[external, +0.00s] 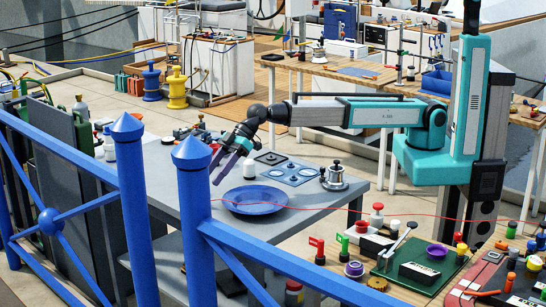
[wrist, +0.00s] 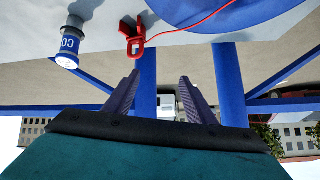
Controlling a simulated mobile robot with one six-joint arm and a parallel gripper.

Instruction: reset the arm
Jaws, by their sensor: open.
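My gripper (external: 222,166) is at the end of my outstretched arm, which reaches left across the external view. It is above the grey table, up and left of the blue bowl (external: 256,198), and points down and to the left. In the wrist view my gripper (wrist: 160,92) shows two purple ridged fingers spread apart. Nothing is between them and they hold nothing. The wrist view is upside down, with sky and buildings at the bottom.
Blue railing posts (external: 195,225) stand in front of the table. A red line (external: 400,217) runs across from the railing. The wrist view shows a red clip (wrist: 133,38) and a white-and-blue canister (wrist: 69,45).

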